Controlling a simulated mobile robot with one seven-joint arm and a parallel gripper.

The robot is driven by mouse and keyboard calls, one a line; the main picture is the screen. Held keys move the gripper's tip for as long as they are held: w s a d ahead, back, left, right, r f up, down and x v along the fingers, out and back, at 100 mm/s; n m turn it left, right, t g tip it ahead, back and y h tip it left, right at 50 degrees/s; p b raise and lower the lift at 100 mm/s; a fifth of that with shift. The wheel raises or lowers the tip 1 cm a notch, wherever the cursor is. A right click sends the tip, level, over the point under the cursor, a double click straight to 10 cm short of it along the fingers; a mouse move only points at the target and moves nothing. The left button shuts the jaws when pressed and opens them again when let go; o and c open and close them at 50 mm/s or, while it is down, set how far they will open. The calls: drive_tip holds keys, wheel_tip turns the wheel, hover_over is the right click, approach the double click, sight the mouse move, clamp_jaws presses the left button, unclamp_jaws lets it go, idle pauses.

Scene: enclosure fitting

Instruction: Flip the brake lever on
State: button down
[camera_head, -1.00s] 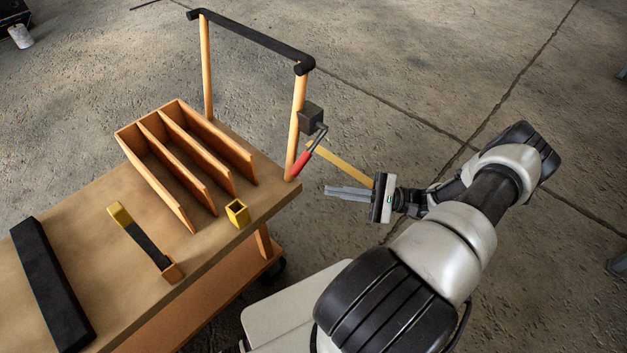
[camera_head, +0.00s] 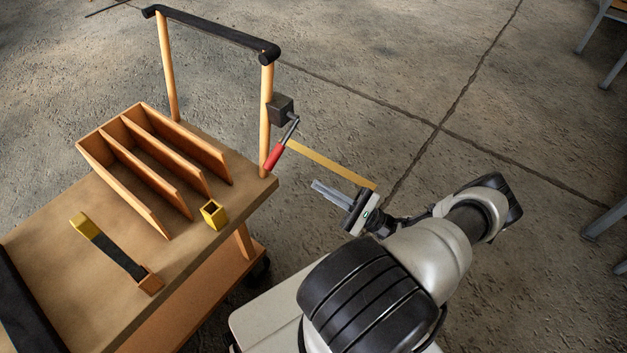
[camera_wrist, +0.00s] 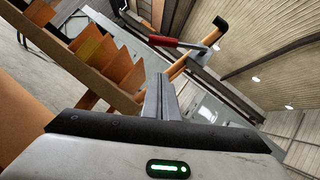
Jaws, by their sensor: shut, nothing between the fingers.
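The brake lever (camera_head: 274,154) has a red grip on a grey metal arm, which joins a dark box (camera_head: 280,109) on the cart's right handle post. The red grip hangs down and to the left of the box. In the wrist view the red lever (camera_wrist: 163,41) shows beyond my fingertips, near the top centre. My gripper (camera_head: 316,185) is shut and empty. It is to the right of and below the lever in the head view, apart from it, with its fingers pointing up and left towards the cart.
The wooden cart (camera_head: 60,225) carries a slotted rack (camera_head: 140,190), a small yellow box (camera_head: 213,214) and a yellow-and-black strap piece (camera_head: 112,250). A black handlebar (camera_head: 210,32) tops the posts. A yellow strip (camera_head: 330,163) extends behind my gripper. Chairs (camera_head: 605,225) stand far right; open floor lies between.

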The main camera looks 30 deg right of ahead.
drive_tip(key=w+a+r, duration=0.5)
drive_tip(key=a+r, duration=0.1)
drive_tip(key=r, duration=0.1)
drive_tip(key=shift+w+a+r+p, duration=0.25)
drive_tip(key=shift+w+a+p, duration=0.05)
drive_tip(key=shift+w, duration=0.1)
drive_tip(key=shift+s+a+r+m, duration=0.1)
drive_tip(key=shift+r+m, duration=0.05)
drive_tip(key=shift+m, duration=0.15)
